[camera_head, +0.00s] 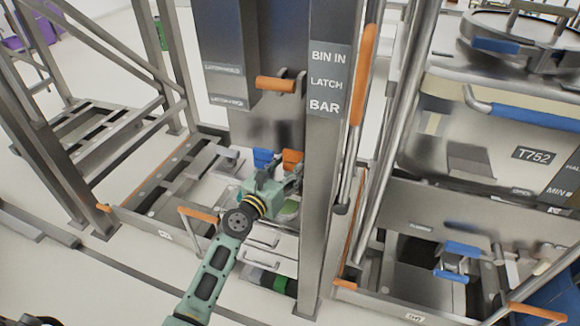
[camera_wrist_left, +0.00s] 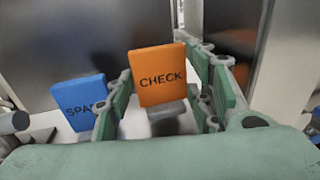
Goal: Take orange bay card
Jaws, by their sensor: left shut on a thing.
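The orange bay card (camera_head: 293,158) stands upright beside the blue card (camera_head: 263,157), low in front of the grey lift column. In the left wrist view the orange card (camera_wrist_left: 158,76) reads "CHECK" and sits between the green finger pads. My left gripper (camera_head: 287,180) is shut on it; the same gripper fills the lower wrist view (camera_wrist_left: 165,100). The blue card (camera_wrist_left: 78,98), lettered "SPA…", stands just left of the fingers, partly hidden by one. My right gripper is not in view.
A grey post (camera_head: 325,200) labelled "BIN IN LATCH BAR" stands close right of my left gripper. White drawers (camera_head: 270,240) lie below it. A metal bin marked T752 (camera_head: 500,130) is at the right. An open steel frame (camera_head: 100,130) stands at the left.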

